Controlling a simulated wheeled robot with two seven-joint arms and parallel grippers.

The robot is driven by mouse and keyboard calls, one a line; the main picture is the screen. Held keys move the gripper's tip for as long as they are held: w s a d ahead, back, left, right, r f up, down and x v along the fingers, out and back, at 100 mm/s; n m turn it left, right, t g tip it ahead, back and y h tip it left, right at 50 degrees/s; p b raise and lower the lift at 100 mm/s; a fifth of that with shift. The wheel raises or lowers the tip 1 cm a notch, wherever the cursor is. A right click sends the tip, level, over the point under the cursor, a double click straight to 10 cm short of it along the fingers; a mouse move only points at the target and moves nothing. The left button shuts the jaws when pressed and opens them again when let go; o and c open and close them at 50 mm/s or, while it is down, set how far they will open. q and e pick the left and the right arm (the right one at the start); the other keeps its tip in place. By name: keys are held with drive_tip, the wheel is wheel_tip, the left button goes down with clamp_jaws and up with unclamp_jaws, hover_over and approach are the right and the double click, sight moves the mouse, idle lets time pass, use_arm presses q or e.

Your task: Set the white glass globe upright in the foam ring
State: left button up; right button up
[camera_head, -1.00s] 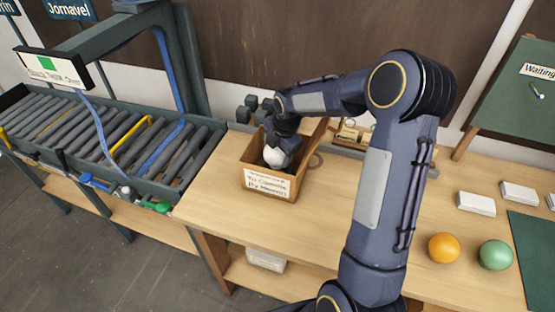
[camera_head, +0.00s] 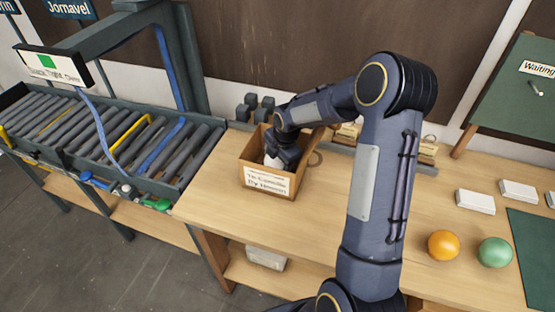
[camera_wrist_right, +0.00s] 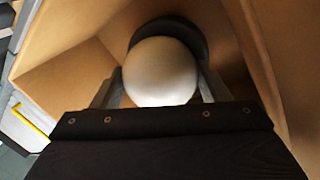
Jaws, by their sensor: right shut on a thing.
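The white glass globe (camera_head: 271,162) is inside an open cardboard box (camera_head: 266,183) on the bench, mostly covered by my right gripper (camera_head: 284,154). In the right wrist view the globe (camera_wrist_right: 162,72) sits between the two fingers of my right gripper (camera_wrist_right: 160,88), which is shut on it. A dark curved rim, apparently the foam ring (camera_wrist_right: 172,27), shows behind the globe's far edge. I cannot tell whether the globe rests in it or is held above it. My left gripper is not in view.
The box walls (camera_wrist_right: 70,80) surround the gripper closely. Dark blocks (camera_head: 250,106) stand behind the box. A roller conveyor (camera_head: 90,140) is at left. An orange ball (camera_head: 443,245) and a green ball (camera_head: 495,252) lie at right. The bench front is clear.

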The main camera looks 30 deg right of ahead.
drive_tip(key=o, duration=0.6)
drive_tip(key=shift+s+f, duration=0.2)
drive_tip(key=shift+f, duration=0.15)
drive_tip(key=o, duration=0.4)
drive_tip(key=shift+f, duration=0.2)
drive_tip(key=shift+c, duration=0.2)
drive_tip(key=shift+s, duration=0.1)
drive_tip(key=shift+r+p, duration=0.65)
drive_tip(key=shift+d+r, duration=0.1)
drive_tip(key=shift+r, duration=0.25)
drive_tip(key=w+a+b+v, duration=0.1)
drive_tip(key=b+v, duration=0.1)
drive_tip(key=v, duration=0.9)
drive_tip(key=s+a+r+m+t+y, duration=0.1)
drive_tip(key=s+a+r+m, duration=0.15)
drive_tip(key=s+m, duration=0.3)
drive_tip(key=s+a+r+m, duration=0.2)
drive_tip(key=s+r+m, duration=0.2)
drive_tip(key=s, duration=0.3)
drive_tip(key=s+a+f+m+y, duration=0.1)
drive_tip(key=s+a+m, duration=0.2)
drive_tip(key=s+m, duration=0.3)
drive_tip(key=s+a+f+m+t+y, duration=0.1)
drive_tip(key=s+a+m, duration=0.3)
drive_tip(key=s+m, duration=0.2)
drive_tip(key=shift+s+t, duration=0.3)
drive_tip(key=shift+s, duration=0.55)
